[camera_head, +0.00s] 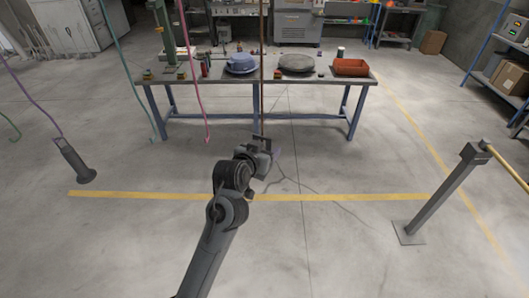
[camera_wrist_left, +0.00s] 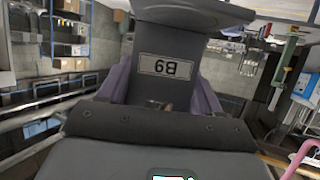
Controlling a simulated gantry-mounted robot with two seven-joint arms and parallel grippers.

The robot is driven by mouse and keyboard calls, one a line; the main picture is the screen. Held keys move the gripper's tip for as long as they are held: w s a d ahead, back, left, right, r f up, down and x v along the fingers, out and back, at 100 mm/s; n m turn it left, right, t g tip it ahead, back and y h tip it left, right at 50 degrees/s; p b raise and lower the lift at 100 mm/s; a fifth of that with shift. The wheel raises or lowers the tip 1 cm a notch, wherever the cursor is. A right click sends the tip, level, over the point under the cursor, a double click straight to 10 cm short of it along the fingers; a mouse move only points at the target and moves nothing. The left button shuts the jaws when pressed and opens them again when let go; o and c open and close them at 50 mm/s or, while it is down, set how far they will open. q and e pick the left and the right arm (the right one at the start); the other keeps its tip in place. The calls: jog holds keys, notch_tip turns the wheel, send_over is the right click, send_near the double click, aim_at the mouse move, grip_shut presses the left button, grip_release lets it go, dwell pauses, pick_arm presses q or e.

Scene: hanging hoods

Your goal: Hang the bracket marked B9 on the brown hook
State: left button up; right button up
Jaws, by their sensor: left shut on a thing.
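My left gripper (camera_head: 262,150) is shut on a dark grey bracket. In the left wrist view the bracket (camera_wrist_left: 205,88) fills the upper middle, and its white-framed label reads B9 upside down. Lavender parts show on both sides of it. The brown hook (camera_head: 262,75) hangs as a long thin line in the head view, and its lower end overlaps the bracket and gripper. I cannot tell whether hook and bracket touch. My right gripper is not in view.
A pink hook (camera_head: 188,60), a teal hook (camera_head: 122,65) and a purple hook (camera_head: 30,100) hang to the left. A dark grey piece (camera_head: 75,163) hangs on the purple one. A workbench (camera_head: 330,80) stands behind; a grey post (camera_head: 440,195) stands right.

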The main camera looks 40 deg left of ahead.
pick_arm(q)
jog(key=shift+w+a, duration=0.15)
jog(key=shift+w, duration=0.1)
dwell(0.3)
jog(key=shift+w+a, duration=0.1)
jog(key=shift+w+a+r+b, duration=0.1)
jog(key=shift+w+a+b, duration=0.6)
jog(key=shift+w, duration=0.15)
jog(key=shift+f, duration=0.5)
jog(key=shift+f+b, duration=0.5)
jog(key=shift+f, duration=0.4)
dwell(0.4)
